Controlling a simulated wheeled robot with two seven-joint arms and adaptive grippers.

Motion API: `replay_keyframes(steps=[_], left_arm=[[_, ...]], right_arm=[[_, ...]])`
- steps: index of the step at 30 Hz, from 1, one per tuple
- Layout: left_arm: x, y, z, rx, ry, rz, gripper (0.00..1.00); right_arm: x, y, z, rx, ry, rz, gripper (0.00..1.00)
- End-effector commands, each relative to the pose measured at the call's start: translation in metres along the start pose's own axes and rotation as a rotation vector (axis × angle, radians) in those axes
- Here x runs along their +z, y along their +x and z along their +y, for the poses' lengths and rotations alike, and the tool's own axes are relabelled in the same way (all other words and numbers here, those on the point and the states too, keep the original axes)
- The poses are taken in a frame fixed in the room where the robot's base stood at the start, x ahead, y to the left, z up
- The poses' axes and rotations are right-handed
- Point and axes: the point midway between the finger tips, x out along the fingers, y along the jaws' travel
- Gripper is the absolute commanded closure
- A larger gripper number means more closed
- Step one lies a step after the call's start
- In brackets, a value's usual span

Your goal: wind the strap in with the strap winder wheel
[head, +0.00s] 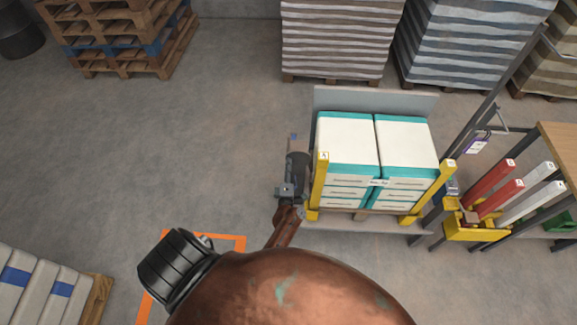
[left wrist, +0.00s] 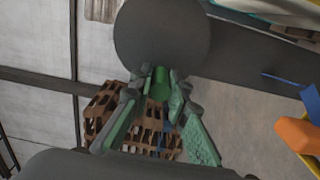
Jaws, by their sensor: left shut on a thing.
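The strap winder wheel is a dark grey disc (left wrist: 160,35) in the left wrist view, with a green handle (left wrist: 160,80) sticking out from it. My left gripper (left wrist: 158,92) is shut on this handle, one finger on each side. In the head view my left gripper (head: 287,190) is at the left side of the rack with white and teal sacks (head: 346,135). A dark round part (head: 297,165) shows just beyond it, partly hidden by the gripper. I cannot make out the strap clearly. My right gripper is not in view.
Yellow posts (head: 319,187) stand at the rack's front corners. To the right are a yellow bin (head: 476,233) and a table (head: 560,140). Wooden pallets (head: 120,40) and sack stacks (head: 340,40) stand at the back. The floor left of the rack is clear.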

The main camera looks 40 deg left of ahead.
Motion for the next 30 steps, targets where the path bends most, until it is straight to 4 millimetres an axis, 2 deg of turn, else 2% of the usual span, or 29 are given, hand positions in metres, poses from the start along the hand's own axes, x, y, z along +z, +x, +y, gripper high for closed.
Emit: replay_keyframes(steps=[7, 8, 15, 25, 30], left_arm=[[0.002, 0.001, 0.002, 0.002, -0.002, -0.003, 1.00], [0.002, 0.001, 0.002, 0.002, -0.002, -0.003, 0.82], [0.001, 0.000, 0.001, 0.001, -0.002, -0.001, 0.67], [0.001, 0.000, -0.002, 0.000, -0.028, -0.001, 0.67], [0.003, 0.000, -0.012, 0.001, -0.201, -0.001, 0.67]], right_arm=[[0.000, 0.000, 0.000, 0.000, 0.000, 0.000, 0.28], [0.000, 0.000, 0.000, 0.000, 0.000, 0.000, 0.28], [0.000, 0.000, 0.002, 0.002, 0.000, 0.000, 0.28], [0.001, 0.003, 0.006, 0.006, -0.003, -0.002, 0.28], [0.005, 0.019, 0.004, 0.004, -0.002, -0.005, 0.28]])
